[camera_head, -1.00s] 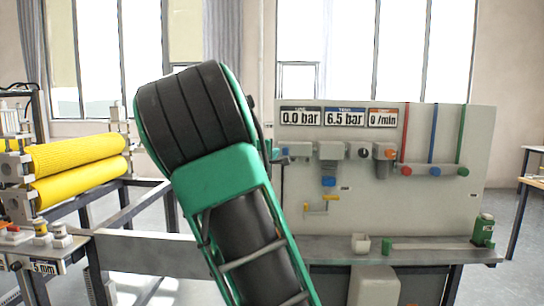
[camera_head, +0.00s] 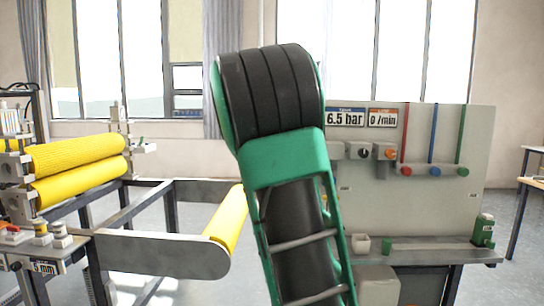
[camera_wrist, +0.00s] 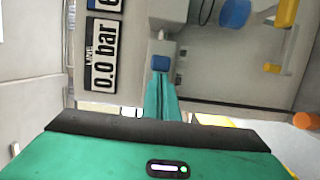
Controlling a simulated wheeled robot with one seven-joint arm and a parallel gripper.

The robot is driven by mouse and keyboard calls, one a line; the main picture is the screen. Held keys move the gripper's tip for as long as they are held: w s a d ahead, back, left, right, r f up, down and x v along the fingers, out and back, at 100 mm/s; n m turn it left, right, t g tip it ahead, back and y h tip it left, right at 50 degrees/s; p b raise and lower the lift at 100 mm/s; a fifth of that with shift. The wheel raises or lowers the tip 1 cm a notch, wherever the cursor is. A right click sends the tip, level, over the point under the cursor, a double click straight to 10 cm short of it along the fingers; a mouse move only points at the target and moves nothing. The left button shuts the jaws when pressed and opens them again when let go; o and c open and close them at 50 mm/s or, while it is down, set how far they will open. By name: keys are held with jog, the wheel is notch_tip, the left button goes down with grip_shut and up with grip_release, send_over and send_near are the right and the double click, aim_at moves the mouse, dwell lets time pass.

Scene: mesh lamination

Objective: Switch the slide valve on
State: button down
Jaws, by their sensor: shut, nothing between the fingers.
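In the wrist view, a small blue part (camera_wrist: 161,63) on a grey fitting of the panel looks like the slide valve. My gripper (camera_wrist: 161,78) is shut and empty, its green fingers pointing at the blue part. The fingertips are right at its edge; I cannot tell whether they touch. A LINE display (camera_wrist: 103,55) beside it reads 0.0 bar. In the head view, my arm hides this part of the panel (camera_head: 440,130) and my gripper.
In the wrist view, a blue knob (camera_wrist: 235,13) and a yellow handle (camera_wrist: 272,68) are right of the fingers. In the head view, orange (camera_head: 390,153) and red (camera_head: 407,171) knobs are right of my arm. Yellow rollers (camera_head: 80,153) stand at left.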

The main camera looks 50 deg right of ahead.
jog(key=shift+s+d, duration=0.2)
jog(key=shift+s, duration=0.05)
jog(key=a, duration=1.1)
jog(key=shift+s+a, duration=0.25)
jog(key=shift+a, duration=0.15)
jog(key=shift+f, duration=0.1)
dwell(0.6)
